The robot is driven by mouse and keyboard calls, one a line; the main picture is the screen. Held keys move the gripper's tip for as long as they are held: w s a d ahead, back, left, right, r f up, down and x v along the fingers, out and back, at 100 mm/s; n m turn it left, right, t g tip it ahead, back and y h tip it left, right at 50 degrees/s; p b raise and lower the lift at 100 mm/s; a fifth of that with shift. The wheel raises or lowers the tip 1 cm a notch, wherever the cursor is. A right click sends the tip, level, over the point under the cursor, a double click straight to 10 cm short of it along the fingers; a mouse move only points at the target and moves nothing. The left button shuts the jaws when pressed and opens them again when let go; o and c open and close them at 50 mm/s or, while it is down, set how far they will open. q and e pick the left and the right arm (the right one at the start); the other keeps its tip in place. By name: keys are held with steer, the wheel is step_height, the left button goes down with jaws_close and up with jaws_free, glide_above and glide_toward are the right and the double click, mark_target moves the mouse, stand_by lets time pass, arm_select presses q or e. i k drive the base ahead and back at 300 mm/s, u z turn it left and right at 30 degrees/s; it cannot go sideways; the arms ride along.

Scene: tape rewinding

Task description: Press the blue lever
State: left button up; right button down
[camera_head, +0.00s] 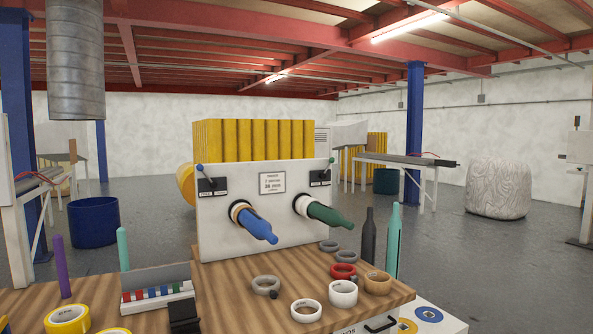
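A white upright panel (284,246) stands at the back of the wooden table. At its upper left a small lever with a blue ball knob (199,167) rises from a black plate (213,186). A similar small lever (331,161) is at the upper right; its knob is too small to tell its colour surely. Below them, a blue tapered spindle (257,225) and a dark green tapered spindle (330,214) stick out towards me, each through a ring. Neither of my grippers is in view, and nothing touches the levers.
On the wooden table (232,276) lie several tape rolls, including a red one (343,271), a white one (343,293) and yellow ones (68,319). A rack with coloured strips (157,292), upright pegs and two bottle-like posts also stand there. Space before the spindles is open.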

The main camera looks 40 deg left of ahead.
mark_target(199, 167)
steer(key=z, duration=0.45)
steer(key=i, duration=1.5)
steer(key=u, duration=3.85)
